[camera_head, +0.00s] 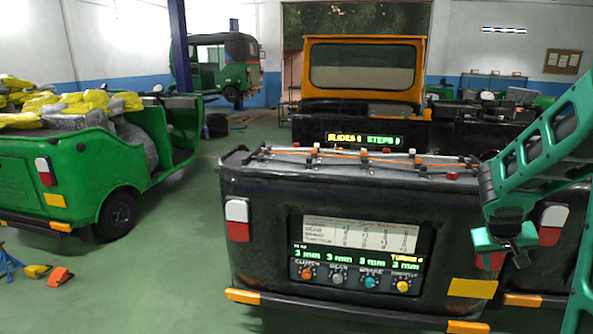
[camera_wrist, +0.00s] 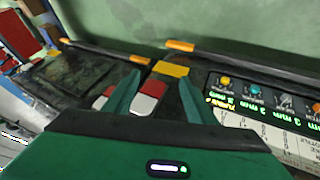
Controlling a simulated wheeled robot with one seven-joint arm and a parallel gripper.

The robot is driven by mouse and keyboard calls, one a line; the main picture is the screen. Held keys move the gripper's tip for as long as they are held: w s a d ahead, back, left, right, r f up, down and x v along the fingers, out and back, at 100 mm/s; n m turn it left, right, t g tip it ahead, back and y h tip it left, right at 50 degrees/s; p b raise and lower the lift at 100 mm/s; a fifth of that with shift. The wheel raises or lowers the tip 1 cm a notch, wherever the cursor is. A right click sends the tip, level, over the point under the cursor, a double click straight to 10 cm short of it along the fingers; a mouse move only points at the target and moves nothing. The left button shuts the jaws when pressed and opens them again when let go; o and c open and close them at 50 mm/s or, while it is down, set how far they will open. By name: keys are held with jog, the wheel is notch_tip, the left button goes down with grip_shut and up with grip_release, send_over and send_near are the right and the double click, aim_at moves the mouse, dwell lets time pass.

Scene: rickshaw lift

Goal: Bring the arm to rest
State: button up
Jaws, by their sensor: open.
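The rickshaw's red and white tail light (camera_wrist: 148,98) shows between and behind the fingers. Whether a finger touches the rickshaw cannot be told.
A panel (camera_head: 360,255) with coloured knobs and "3 mm" readouts is on the rickshaw's rear. Rods (camera_head: 365,156) lie along its top edge. A green rickshaw (camera_head: 110,170) with yellow bags stands left. Green floor (camera_head: 165,275) is clear between them.

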jog(key=s+a+r+g+y, duration=0.1)
jog(key=s+a+y, duration=0.1)
jog(key=s+a, duration=0.3)
jog(key=s+a+r+m+g+y, duration=0.1)
jog(key=s+a, duration=0.5)
jog(key=s, duration=0.6)
jog(key=s+a+r+m+g+y, duration=0.1)
jog(key=s+a+r+y, duration=0.1)
jog(key=s+a, duration=0.4)
jog(key=s+y, duration=0.1)
jog(key=s, duration=0.2)
jog(key=shift+s+a+r, duration=0.2)
jog(key=shift+s, duration=0.05)
jog(key=shift+w+f, duration=0.25)
jog(key=shift+w, duration=0.4)
